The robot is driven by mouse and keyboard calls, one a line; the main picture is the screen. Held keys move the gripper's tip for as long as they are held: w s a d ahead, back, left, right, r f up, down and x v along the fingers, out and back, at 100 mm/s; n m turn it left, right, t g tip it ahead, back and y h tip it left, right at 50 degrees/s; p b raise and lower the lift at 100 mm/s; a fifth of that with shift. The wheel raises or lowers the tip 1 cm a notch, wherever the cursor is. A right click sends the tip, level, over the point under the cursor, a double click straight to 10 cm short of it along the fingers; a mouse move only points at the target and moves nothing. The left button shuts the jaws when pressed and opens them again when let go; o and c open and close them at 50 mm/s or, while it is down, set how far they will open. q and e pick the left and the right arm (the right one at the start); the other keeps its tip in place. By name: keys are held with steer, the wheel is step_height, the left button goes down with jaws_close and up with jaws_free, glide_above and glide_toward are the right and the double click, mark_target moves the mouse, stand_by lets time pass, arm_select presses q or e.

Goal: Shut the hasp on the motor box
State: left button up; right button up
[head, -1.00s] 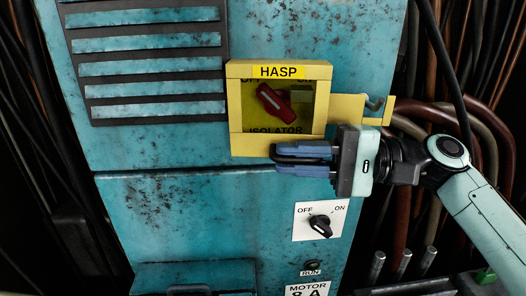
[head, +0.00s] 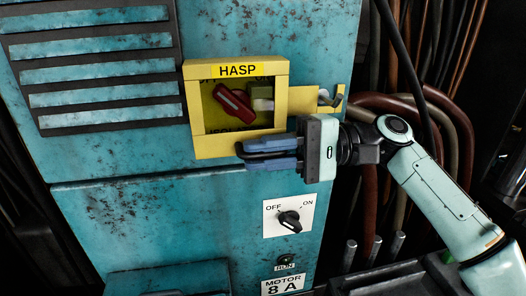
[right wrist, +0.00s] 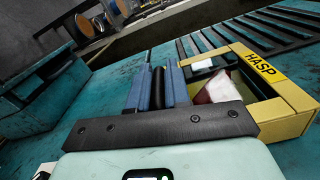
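The hasp (head: 235,70), a yellow square frame with a HASP label, surrounds a red isolator handle (head: 233,103) on the blue motor box (head: 130,215). A yellow tab (head: 302,100) sticks out at its right side, by a grey hook (head: 336,98). I cannot tell whether the frame lies flush. It also shows in the right wrist view (right wrist: 285,118). My right gripper (head: 242,156) is in front of the frame's lower edge, its blue fingers close together with a dark strip between. They show also in the right wrist view (right wrist: 159,85). Contact is unclear. My left gripper is out of view.
An OFF/ON knob (head: 290,221) is below my right gripper, above a RUN lamp (head: 285,258) and a MOTOR 8 A label (head: 283,285). Louvres (head: 95,70) are at upper left. Thick cables (head: 440,110) hang at the right. A blue ledge (head: 165,280) juts out low.

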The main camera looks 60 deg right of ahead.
steer(key=o, duration=0.3)
steer(key=shift+w+f, duration=0.1)
steer(key=shift+f, duration=0.2)
steer(key=shift+d+r, duration=0.1)
steer(key=p+v, duration=0.2)
steer(key=v, duration=1.1)
steer(key=shift+d+r, duration=0.1)
steer(key=shift+d, duration=0.05)
